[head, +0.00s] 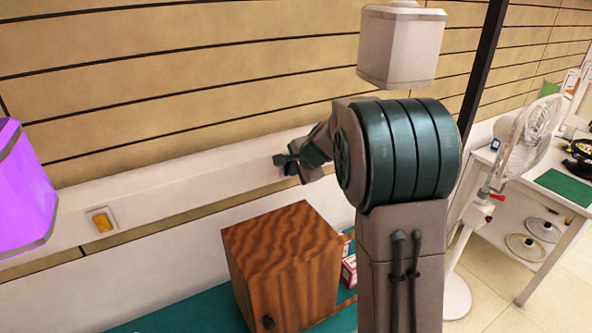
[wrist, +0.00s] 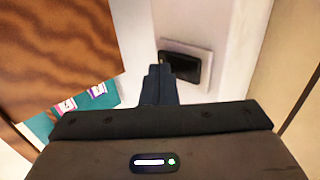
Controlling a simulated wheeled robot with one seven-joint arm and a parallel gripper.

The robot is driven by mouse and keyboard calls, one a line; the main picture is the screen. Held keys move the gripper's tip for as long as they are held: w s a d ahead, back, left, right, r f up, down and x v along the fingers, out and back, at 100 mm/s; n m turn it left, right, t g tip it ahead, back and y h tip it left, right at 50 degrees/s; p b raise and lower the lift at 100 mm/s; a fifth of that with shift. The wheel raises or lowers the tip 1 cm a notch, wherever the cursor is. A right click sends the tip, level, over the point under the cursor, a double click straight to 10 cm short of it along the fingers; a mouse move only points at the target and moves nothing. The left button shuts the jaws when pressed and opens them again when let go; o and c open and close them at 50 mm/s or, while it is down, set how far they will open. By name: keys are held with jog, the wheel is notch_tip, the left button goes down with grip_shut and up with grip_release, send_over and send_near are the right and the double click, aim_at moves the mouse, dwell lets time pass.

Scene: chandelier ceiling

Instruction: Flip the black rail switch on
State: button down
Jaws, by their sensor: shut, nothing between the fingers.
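The black rail switch (wrist: 182,66) shows in the wrist view as a black rocker in a pale plate on the white rail (wrist: 215,22). My gripper (wrist: 159,72) is shut and empty, its fingertips at the left end of the switch. I cannot tell whether they touch it. In the head view my gripper (head: 284,162) is against the front of the rail (head: 175,185), and I cannot make out the switch apart from the dark gripper. The switch's on or off position is not clear.
A yellow-orange switch (head: 102,221) is on the rail further left. A brown wooden cabinet (head: 283,262) stands below my gripper, with small red-and-white boxes (head: 349,272) beside it. A purple-lit lamp (head: 22,190) is at far left. A white fan (head: 530,135) stands at right.

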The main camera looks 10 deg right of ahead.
jog(key=shift+f, duration=0.1)
jog(key=shift+w+t+b, duration=0.2)
jog(key=shift+t+b, duration=0.1)
jog(key=shift+b, duration=0.9)
jog(key=shift+r, duration=0.2)
jog(key=shift+r+p, duration=0.65)
jog(key=shift+r, duration=0.05)
